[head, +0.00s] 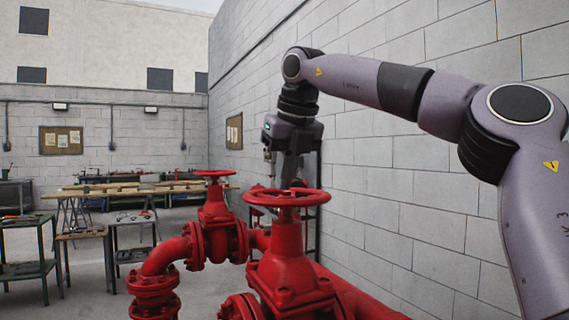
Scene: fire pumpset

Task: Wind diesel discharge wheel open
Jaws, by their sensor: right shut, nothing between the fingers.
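A red handwheel (315,198) sits level on top of the nearer red valve (286,260), right of centre. A second red handwheel (213,173) tops another red valve (215,212) farther back and to the left. No label shows which of them is the diesel discharge wheel. My right gripper (285,182) points down at the nearer handwheel, its fingers shut and empty. Its tips are at the wheel's far side in the picture; I cannot tell whether they touch it. My left gripper is out of view.
A grey block wall (420,200) runs close along the right, beside my right arm. Red pipework (165,255) fills the lower middle. Workbenches (30,240) and a long table with planks (140,188) stand at the left and back. Some floor there is clear.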

